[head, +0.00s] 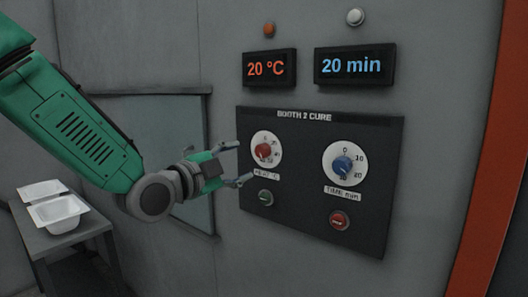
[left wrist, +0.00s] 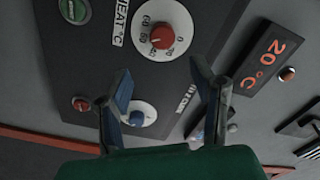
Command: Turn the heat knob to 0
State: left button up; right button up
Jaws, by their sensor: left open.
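The red heat knob (head: 263,151) sits on a white round dial at the left of the dark "BOOTH 2 CURE" panel (head: 305,205). The display (head: 269,68) above reads 20 °C. My left gripper (head: 238,163) is open and empty, with its two fingers spread just left of the heat dial. In the left wrist view the red knob (left wrist: 161,36) and its numbered dial lie beyond the open fingertips (left wrist: 161,70), apparently untouched. The knob's exact pointer setting is too small to read. My right gripper is not in view.
A blue time knob (head: 343,165) is to the right, under a display (head: 354,65) reading 20 min. A green button (head: 265,198) and a red button (head: 339,220) sit below the dials. A table (head: 75,237) with white tubs (head: 57,213) stands at lower left.

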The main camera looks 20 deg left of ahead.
aim_at(259, 153)
pick_arm(q)
jog(key=x, duration=0.5)
jog(key=a+p+x, duration=0.1)
jog(key=x, duration=0.2)
jog(key=shift+w+d+f, duration=0.15)
jog(key=shift+w, duration=0.35)
jog(key=shift+d, duration=0.45)
jog(key=shift+a+f, duration=0.1)
jog(key=shift+a, duration=0.45)
jog(key=c, duration=1.1)
